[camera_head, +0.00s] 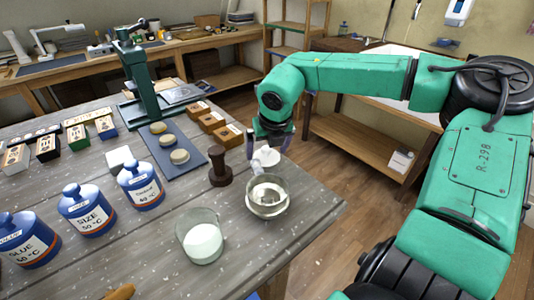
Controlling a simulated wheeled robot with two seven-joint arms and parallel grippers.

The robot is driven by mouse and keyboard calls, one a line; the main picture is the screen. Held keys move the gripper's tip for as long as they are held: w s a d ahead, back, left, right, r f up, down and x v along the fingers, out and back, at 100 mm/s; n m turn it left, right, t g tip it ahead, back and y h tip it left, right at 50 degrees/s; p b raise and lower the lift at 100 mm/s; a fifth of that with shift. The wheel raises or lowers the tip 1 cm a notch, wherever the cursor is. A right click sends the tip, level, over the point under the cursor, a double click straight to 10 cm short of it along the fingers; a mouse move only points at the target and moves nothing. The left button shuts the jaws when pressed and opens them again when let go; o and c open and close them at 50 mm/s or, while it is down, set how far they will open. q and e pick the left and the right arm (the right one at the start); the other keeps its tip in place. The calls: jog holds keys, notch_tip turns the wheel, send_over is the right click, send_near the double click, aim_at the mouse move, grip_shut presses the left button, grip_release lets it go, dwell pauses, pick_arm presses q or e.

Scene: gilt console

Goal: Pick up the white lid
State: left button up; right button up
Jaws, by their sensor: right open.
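The white lid (267,157) is a small pale round piece at the far side of a clear glass jar (268,196) near the table's right edge. My right gripper (268,148) points down over the lid from behind, with its fingers apart on either side of it. I cannot tell whether the fingers touch the lid. The gripper body hides the lid's far side. My left gripper is out of view.
A glass beaker with white content (203,240) stands in front of the jar, and a dark brown spool-shaped piece (220,167) to its left. Blue labelled bottles (142,188) line the left. A green press (143,85) stands behind a blue mat (168,165). Bare grey tabletop (140,250) lies in front.

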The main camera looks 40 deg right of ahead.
jog(key=shift+w, duration=0.1)
jog(key=c, duration=1.1)
